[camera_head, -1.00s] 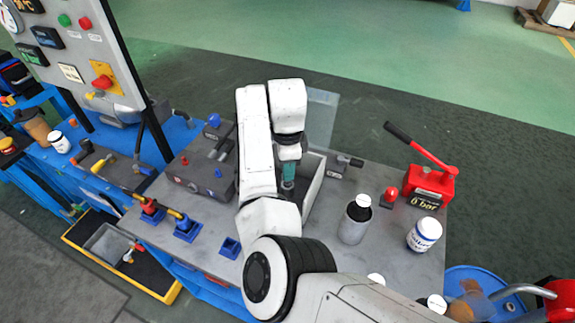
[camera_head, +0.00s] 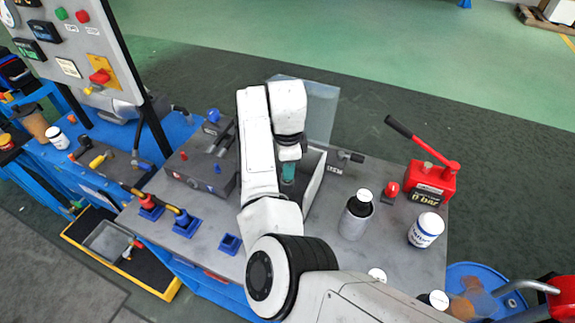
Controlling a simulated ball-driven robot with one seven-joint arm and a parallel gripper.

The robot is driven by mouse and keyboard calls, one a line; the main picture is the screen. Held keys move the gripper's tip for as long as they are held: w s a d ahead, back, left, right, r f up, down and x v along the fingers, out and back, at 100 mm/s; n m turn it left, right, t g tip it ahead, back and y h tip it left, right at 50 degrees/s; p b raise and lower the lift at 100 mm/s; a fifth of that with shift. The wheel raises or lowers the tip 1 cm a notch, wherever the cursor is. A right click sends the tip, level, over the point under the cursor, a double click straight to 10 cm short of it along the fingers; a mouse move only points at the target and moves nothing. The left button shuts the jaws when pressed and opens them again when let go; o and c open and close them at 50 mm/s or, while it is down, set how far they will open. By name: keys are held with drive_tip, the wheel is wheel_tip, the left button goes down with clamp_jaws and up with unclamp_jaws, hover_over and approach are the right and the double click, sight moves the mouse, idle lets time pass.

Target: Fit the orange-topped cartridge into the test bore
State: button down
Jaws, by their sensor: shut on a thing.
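My gripper (camera_head: 288,172) points down over the grey open box (camera_head: 314,176) at the middle of the bench, below my white wrist. It is shut on what looks like a cartridge. A teal part shows at the fingers, but the held thing's top and lower end are hidden, so I cannot tell whether its top is orange. I cannot make out the test bore; the area under the gripper is covered. Blue holders stand at the front left, one with a red-topped piece (camera_head: 148,204), one with a yellow-and-dark piece (camera_head: 182,215); a third blue holder (camera_head: 229,243) looks empty.
A grey block (camera_head: 203,163) with fittings lies left of my arm. A clear panel (camera_head: 322,112) stands behind the box. The bench front is partly clear.

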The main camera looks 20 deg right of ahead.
drive_tip(key=shift+f, duration=0.3)
drive_tip(key=c, duration=0.9)
unclamp_jaws()
drive_tip(key=shift+o, duration=0.2)
drive_tip(key=shift+r, duration=0.1)
drive_tip(key=shift+r+p, duration=2.1)
drive_tip(key=shift+r, duration=0.4)
wheel_tip(320, 180, up, 11)
drive_tip(key=b, duration=0.2)
drive_tip(key=shift+f, duration=0.15)
drive_tip(key=shift+f, duration=0.1)
